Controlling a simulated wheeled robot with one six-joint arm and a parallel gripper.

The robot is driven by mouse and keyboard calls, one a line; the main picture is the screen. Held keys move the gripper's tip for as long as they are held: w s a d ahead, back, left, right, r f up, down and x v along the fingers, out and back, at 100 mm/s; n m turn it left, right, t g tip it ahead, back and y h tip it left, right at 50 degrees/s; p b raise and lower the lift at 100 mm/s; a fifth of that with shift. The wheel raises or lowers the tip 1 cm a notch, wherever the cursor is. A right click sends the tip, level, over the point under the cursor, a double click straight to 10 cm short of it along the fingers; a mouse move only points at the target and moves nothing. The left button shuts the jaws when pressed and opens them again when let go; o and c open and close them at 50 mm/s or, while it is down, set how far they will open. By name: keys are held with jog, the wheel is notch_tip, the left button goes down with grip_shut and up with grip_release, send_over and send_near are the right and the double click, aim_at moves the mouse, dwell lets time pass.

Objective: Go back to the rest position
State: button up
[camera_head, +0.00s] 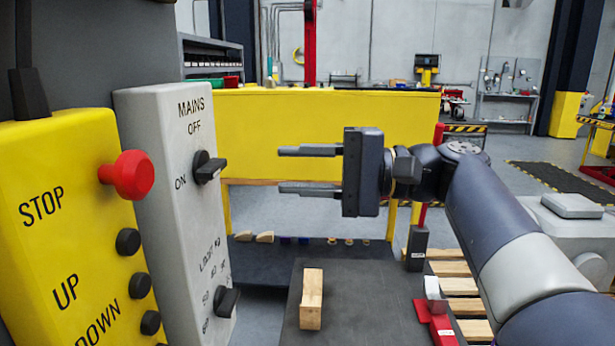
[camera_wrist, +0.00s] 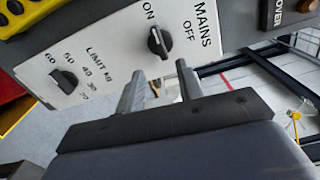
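My gripper (camera_head: 310,170) is open and empty in the head view, its two fingers pointing left toward the white control panel (camera_head: 170,240). A gap shows between the fingertips and the panel's black MAINS knob (camera_head: 207,168). The fingers of my gripper (camera_wrist: 158,80) also show in the wrist view, apart from each other, with the MAINS knob (camera_wrist: 159,42) beyond them. The knob's pointer lies between the ON and OFF labels in that view; I cannot tell its exact setting. A second black knob, the LIMIT knob (camera_head: 226,301), sits lower on the panel.
A yellow box (camera_head: 70,220) with a red STOP button (camera_head: 127,175) and black buttons stands at the left. A wooden block (camera_head: 312,298) rests on a dark surface (camera_head: 365,300) below my gripper. A yellow workbench (camera_head: 320,135) stands behind. Open floor shows at the right.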

aim_at(221, 168)
jog(key=a, duration=0.9)
jog(key=shift+w+a, duration=0.15)
jog(key=shift+w, duration=0.2)
